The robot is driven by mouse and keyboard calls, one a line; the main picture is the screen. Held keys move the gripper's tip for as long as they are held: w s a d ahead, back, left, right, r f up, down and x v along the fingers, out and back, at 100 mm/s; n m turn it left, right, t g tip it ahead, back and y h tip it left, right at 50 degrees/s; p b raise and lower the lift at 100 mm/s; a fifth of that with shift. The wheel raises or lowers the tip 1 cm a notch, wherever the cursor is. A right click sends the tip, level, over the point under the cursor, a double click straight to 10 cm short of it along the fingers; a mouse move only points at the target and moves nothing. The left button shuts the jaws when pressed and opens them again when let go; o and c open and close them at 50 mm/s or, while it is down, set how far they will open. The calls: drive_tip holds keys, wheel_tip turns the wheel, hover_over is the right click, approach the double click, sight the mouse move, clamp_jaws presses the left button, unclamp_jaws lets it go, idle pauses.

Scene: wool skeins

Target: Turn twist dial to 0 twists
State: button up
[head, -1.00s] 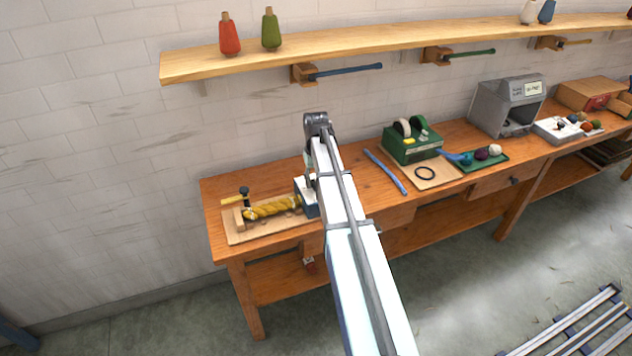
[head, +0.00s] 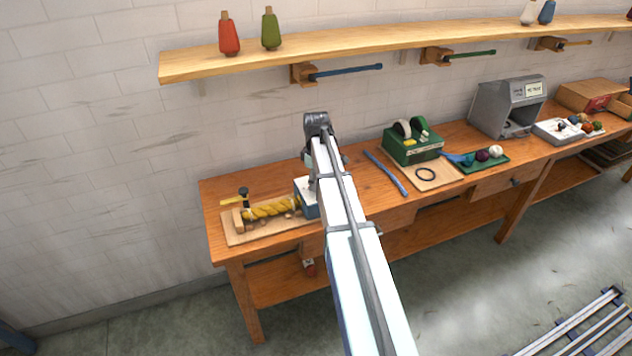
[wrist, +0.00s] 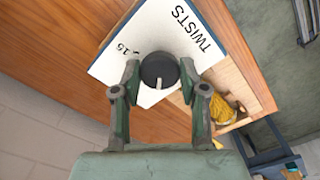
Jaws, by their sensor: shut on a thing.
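The twist dial is a round black knob (wrist: 160,71) with a white pointer line, on a white panel (wrist: 130,40) marked "TWISTS" and "15" in the wrist view. The pointer aims toward the bottom of that view. My gripper (wrist: 158,78) has its two fingers on either side of the knob and is shut on it. The rest of the dial's scale is hidden or out of view. In the head view, the box with the panel (head: 306,197) stands on the workbench, partly behind my arm, which hides the knob.
A twisted yellow skein (head: 270,209) lies on a wooden board (head: 238,236) left of the box. A blue rod (head: 386,172) and a green machine (head: 412,146) are to the right. A wooden shelf (head: 400,46) runs above the bench (head: 215,190).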

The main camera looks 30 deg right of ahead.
drive_tip(key=n, duration=0.3)
drive_tip(key=shift+n, duration=0.6)
drive_tip(key=o, duration=1.1)
drive_tip(key=shift+o, duration=0.2)
wheel_tip(320, 180, up, 12)
